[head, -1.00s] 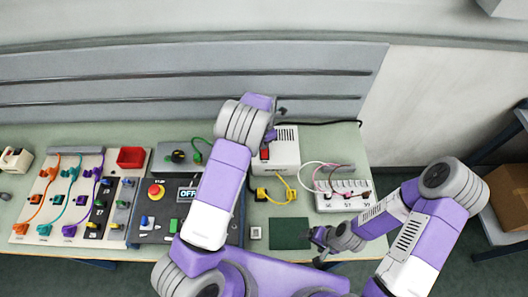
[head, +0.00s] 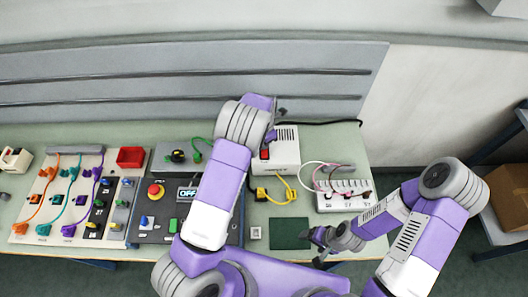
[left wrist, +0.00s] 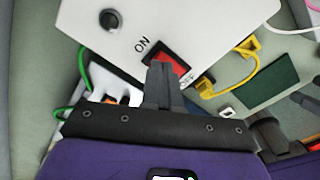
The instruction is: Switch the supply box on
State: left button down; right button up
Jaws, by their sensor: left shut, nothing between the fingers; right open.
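The supply box (head: 286,148) is a white box at the back of the bench, right of the middle. Its red rocker switch (head: 265,154) also shows in the left wrist view (left wrist: 172,66), between the printed words ON and OFF. My left gripper (left wrist: 161,70) is shut and empty, its fingertips over the ON-side end of the switch and hiding part of it. I cannot tell whether they touch it or which way the rocker is tipped. My right gripper (head: 318,246) is open and empty by the front edge, near a dark green mat (head: 289,233).
A yellow plug and cable (head: 283,190) lie in front of the box. A white terminal strip (head: 342,195) stands to the right. A dark control panel (head: 165,210) reading OFF and a board with coloured cables (head: 62,195) stand to the left.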

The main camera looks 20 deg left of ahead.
pick_arm(q)
jog(key=shift+f+b, duration=0.5)
jog(key=shift+f, duration=0.3)
pick_arm(e)
jog(key=shift+f, duration=0.55)
pick_arm(q)
jog(key=shift+s+r, duration=0.1)
jog(key=shift+r, duration=0.05)
pick_arm(e)
jog(key=shift+r, duration=0.1)
pick_arm(q)
jog(key=shift+r+p, duration=0.55)
pick_arm(e)
jog(key=shift+r, duration=0.4)
pick_arm(q)
jog(key=shift+r+p, duration=1.95)
jog(key=shift+r, duration=0.95)
pick_arm(e)
jog(key=shift+r, duration=2)
pick_arm(q)
jog(key=shift+f, duration=0.1)
pick_arm(e)
jog(key=shift+f, duration=0.1)
